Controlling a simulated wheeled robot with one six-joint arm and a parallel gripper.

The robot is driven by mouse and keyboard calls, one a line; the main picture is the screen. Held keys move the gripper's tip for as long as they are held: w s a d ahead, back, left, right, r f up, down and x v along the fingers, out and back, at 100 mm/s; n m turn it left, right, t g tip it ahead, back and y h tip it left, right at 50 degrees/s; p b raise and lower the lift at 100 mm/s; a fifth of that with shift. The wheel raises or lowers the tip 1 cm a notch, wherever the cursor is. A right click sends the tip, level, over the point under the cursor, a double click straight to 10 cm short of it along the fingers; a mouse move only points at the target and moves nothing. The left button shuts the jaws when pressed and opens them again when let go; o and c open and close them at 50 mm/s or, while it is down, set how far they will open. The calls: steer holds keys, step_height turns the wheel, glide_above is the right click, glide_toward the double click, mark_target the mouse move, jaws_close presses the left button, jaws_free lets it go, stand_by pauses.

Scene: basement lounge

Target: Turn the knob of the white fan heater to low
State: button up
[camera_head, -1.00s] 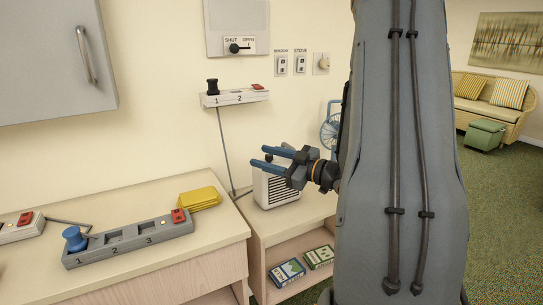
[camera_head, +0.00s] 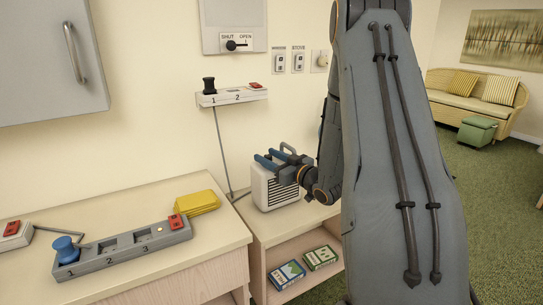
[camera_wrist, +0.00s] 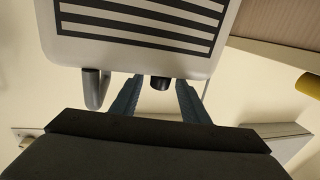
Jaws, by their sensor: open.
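The white fan heater (camera_head: 262,193) stands on the low shelf unit against the wall, its dark-slatted grille facing the front right. In the wrist view the heater (camera_wrist: 228,22) appears upside down, with its grey carry handle (camera_wrist: 91,90) at the left. The small black knob (camera_wrist: 160,84) sticks out of the heater's top edge. My gripper (camera_head: 267,156) is at the heater's top, with its blue fingers pointing left. In the wrist view its open fingers (camera_wrist: 160,79) lie on either side of the knob, with gaps visible. In the head view the gripper hides the knob.
The shelf unit (camera_head: 262,240) holds two boxed games (camera_head: 303,266) below. A counter at left bears a grey switch strip (camera_head: 95,266) and yellow cloth (camera_head: 197,203). A wall-mounted switch strip (camera_head: 231,97) is above the heater. Green carpet (camera_head: 490,220) is open at right.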

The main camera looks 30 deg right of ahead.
steer(key=shift+w+a, duration=0.1)
steer(key=shift+w, duration=0.15)
